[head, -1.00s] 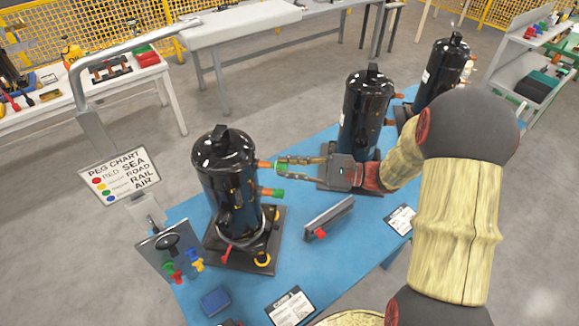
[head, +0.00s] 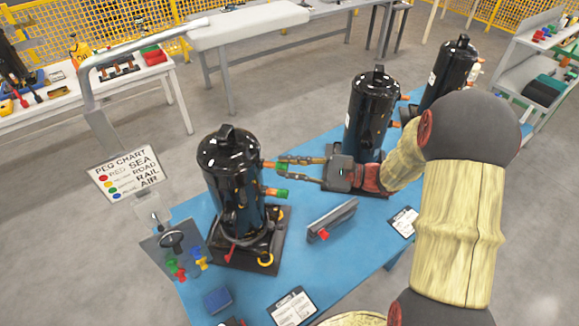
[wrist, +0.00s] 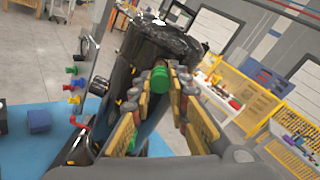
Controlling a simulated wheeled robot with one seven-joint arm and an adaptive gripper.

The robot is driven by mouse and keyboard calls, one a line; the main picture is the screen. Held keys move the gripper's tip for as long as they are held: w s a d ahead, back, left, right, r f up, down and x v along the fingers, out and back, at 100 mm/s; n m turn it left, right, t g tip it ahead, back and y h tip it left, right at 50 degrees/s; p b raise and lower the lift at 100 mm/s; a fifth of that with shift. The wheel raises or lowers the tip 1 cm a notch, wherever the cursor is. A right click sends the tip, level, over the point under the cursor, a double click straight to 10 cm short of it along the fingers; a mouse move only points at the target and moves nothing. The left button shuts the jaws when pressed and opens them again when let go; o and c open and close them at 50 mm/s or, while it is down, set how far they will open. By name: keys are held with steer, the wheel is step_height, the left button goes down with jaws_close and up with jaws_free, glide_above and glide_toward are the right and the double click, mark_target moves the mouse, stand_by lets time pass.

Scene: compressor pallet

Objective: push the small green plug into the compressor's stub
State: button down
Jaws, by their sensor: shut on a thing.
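The black compressor (head: 228,170) stands upright on a dark base at the near left of the blue table. Its upper copper stub (head: 268,165) points right at my gripper (head: 285,169). The small green plug (head: 282,165) is at the stub's end, between my fingertips. In the wrist view my gripper (wrist: 161,84) is shut on the green plug (wrist: 160,79), whose round end faces the camera. The compressor (wrist: 140,52) is just beyond it. Whether the plug touches or enters the stub cannot be told. A lower stub (head: 281,193) also has a green end.
Two more black compressors (head: 372,115) (head: 450,75) stand farther right behind my arm. A grey holder with a red knob (head: 331,219) lies below my gripper. A panel with coloured pegs (head: 175,250) and a peg chart sign (head: 128,172) are at the left.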

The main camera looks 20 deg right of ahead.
steer(key=c, duration=1.7)
jaws_free()
steer(key=shift+c, duration=0.2)
steer(key=shift+o, duration=0.5)
steer(key=shift+d, duration=0.1)
steer(key=v, duration=1.2)
